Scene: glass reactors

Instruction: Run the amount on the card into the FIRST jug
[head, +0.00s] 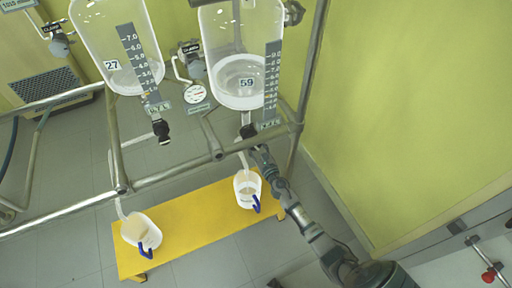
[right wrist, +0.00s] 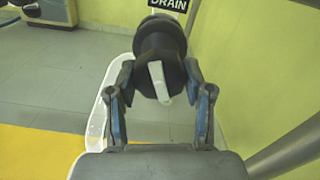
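Two glass vessels hang from a metal frame: one tagged 27 (head: 111,65) at left, one tagged 59 (head: 247,83) at right, each with a grey number scale. Pale liquid shows low in vessel 59. One white jug (head: 141,232) with a blue handle stands below vessel 27, another jug (head: 247,189) below vessel 59. My right gripper (head: 257,150) is at the drain valve under vessel 59. In the right wrist view my open fingers (right wrist: 159,72) stand either side of the black drain valve (right wrist: 160,45) with its pale handle; contact is unclear. No card is legible. My left gripper is out of view.
Both jugs stand on a yellow bench (head: 192,216). A black valve (head: 161,130) hangs under vessel 27. A round gauge (head: 195,93) sits between the vessels. A green wall closes the right side.

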